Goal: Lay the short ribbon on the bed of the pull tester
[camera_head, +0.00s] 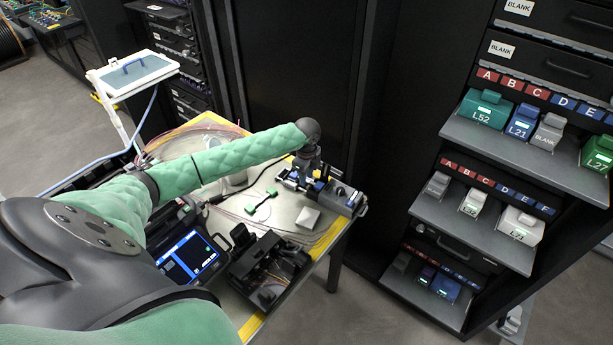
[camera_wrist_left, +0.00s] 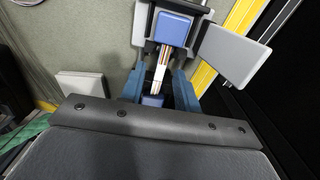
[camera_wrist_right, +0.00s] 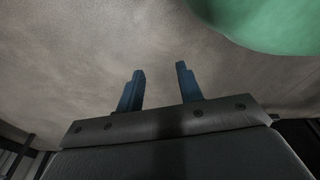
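The pull tester (camera_head: 343,197) stands at the far right corner of the table. The left wrist view shows its blue clamp block (camera_wrist_left: 174,29) and a grey plate (camera_wrist_left: 231,54) beside it. The short ribbon (camera_wrist_left: 162,66), white with coloured stripes, runs from this clamp block down to a second blue block (camera_wrist_left: 153,100). My left gripper (camera_wrist_left: 160,80) is over the tester, its blue fingers apart on either side of the ribbon with gaps visible. It also shows in the head view (camera_head: 304,180), small. My right gripper (camera_wrist_right: 159,75) is open and empty above bare floor.
A splicer with a lit screen (camera_head: 188,258) and a black device (camera_head: 268,272) stand at the table's near side. A white block (camera_head: 307,217) and a green-ended piece (camera_head: 262,206) lie near the tester. Shelves of labelled boxes (camera_head: 520,160) stand at right.

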